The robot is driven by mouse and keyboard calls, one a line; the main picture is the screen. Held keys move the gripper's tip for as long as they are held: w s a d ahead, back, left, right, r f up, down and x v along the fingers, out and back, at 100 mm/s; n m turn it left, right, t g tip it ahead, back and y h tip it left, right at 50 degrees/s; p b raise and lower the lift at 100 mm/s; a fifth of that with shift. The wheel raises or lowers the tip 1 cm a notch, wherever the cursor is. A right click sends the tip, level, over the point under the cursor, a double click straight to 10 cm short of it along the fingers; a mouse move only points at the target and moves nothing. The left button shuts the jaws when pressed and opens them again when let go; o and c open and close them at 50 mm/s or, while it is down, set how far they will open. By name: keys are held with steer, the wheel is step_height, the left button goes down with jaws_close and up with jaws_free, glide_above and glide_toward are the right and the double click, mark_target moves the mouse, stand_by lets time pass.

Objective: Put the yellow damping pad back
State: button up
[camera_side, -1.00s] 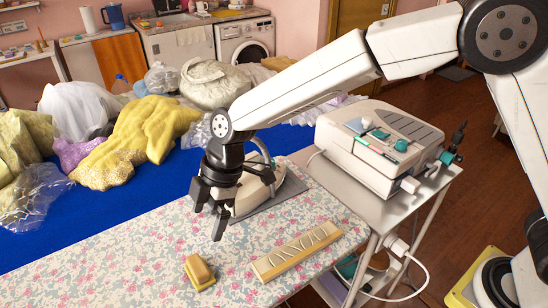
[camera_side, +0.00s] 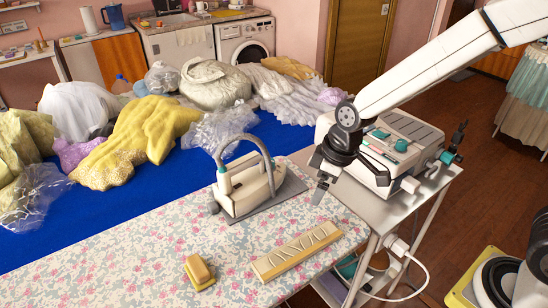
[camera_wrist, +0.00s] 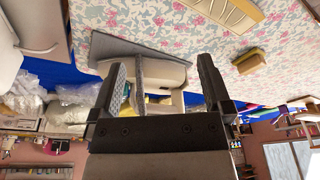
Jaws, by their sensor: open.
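The yellow damping pad (camera_side: 199,272), a small yellow block with a brownish top, lies on the floral ironing cover near its front edge. It also shows in the wrist view (camera_wrist: 248,61), right of my fingers. My gripper (camera_side: 319,186) is open and empty, raised above the right side of the board, beside the white steam station and well away from the pad. In the wrist view my gripper (camera_wrist: 162,72) shows both fingers spread, with the iron visible beyond them. No hand or object touches the pad.
The cream iron (camera_side: 246,182) stands on a grey rest (camera_side: 279,197), its hose arching up. A pale wooden block with carved grooves (camera_side: 297,251) lies right of the pad. The steam station (camera_side: 372,150) sits on a side trolley. Garments and plastic bags cover the blue area behind.

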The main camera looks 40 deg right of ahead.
steer(key=s+d+f+m+h, duration=0.1)
steer(key=s+d+m, duration=0.5)
steer(key=s+d, duration=0.3)
steer(key=shift+d+f+m+h, duration=0.3)
steer(key=shift+d+f, duration=0.05)
